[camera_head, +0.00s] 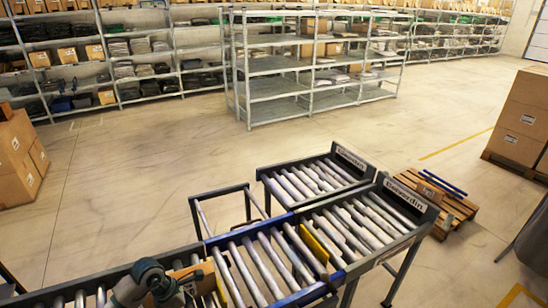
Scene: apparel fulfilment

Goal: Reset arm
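Part of one of my arms, dark grey-green and rounded, shows at the bottom left, over the roller conveyor (240,275). Its end, likely my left gripper (168,294), is low in the picture beside a small brown cardboard box (203,275). I cannot make out its fingers, or whether they touch the box. The box is partly hidden by the arm. My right gripper is not in view.
Two roller lanes, a rear one (310,180) and a front one (365,222), end at labelled plates. A wooden pallet (455,208) stands beyond them. Stacked boxes stand at the left (18,160) and right (522,120). Metal shelving (270,88) stands behind. Open floor lies between.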

